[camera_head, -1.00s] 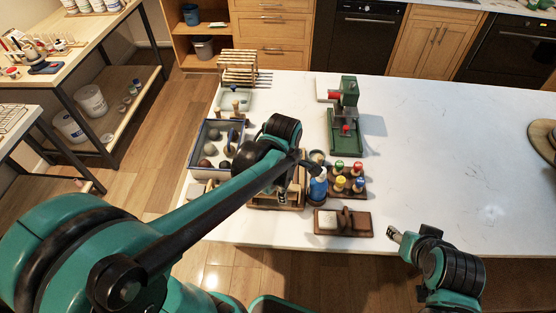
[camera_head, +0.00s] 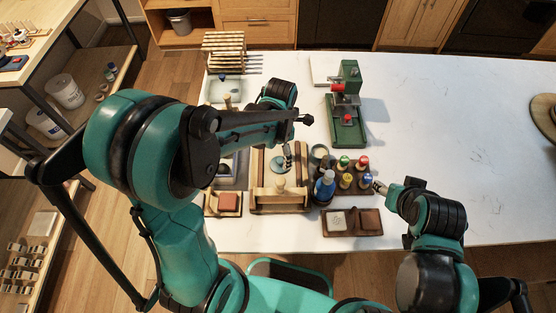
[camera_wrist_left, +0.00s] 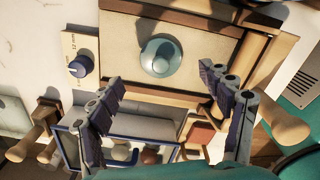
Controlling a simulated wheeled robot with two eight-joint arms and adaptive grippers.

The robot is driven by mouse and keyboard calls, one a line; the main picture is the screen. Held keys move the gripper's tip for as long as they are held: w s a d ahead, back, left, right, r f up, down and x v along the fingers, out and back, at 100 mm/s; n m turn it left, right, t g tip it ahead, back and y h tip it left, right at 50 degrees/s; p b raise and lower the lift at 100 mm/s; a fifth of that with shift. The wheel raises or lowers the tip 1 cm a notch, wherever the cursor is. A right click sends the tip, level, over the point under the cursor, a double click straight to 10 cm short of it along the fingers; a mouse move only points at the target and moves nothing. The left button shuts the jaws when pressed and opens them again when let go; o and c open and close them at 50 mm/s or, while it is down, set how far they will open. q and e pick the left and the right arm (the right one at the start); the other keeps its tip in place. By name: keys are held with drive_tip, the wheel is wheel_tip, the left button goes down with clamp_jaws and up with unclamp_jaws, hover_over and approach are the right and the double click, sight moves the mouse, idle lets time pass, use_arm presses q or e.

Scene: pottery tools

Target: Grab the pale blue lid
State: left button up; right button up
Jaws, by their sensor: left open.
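The pale blue lid (camera_head: 279,165) is round with a small knob and lies on the bed of a wooden tray-like frame (camera_head: 259,198). The lid shows whole in the left wrist view (camera_wrist_left: 161,57). My left gripper (camera_head: 288,157) is above the tray, close to the lid. Its fingers (camera_wrist_left: 160,78) are spread wide and empty, with the lid showing between and beyond their tips. The gap in height is hard to judge. My right gripper (camera_head: 378,187) is beside the rack of colored-top tools; its jaws are too small to read.
A blue bottle (camera_head: 324,188) and a tool rack (camera_head: 350,184) stand right of the tray. A green press (camera_head: 347,115) stands behind them. A blue-rimmed bin (camera_wrist_left: 66,147) is beside the tray. The table's right side is mostly clear.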

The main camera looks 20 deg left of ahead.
sight(280, 160)
use_arm(q)
wheel_tip(280, 160, down, 6)
drive_tip(key=shift+r+b, duration=0.2)
drive_tip(key=shift+b, duration=0.5)
drive_tip(key=c, duration=1.2)
